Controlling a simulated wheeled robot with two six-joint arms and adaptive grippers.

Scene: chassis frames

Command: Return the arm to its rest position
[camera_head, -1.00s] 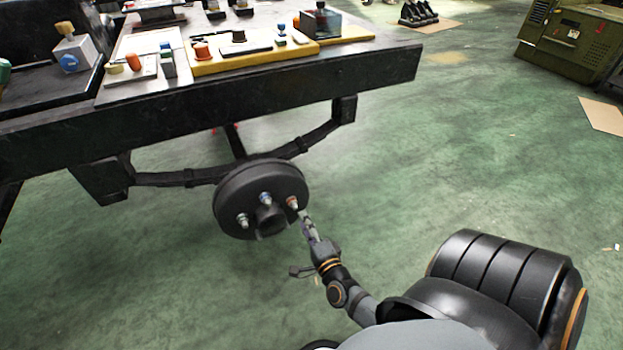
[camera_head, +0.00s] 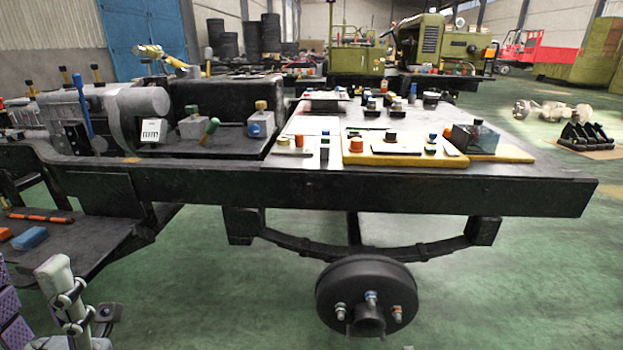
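The black chassis frame (camera_head: 450,197) runs across the middle of the view. Nothing of mine touches the hub in this view.
Yellow trays (camera_head: 385,158) with small parts and a dark box (camera_head: 477,137) lie on the chassis top. Green floor (camera_head: 540,290) is clear at the lower right.

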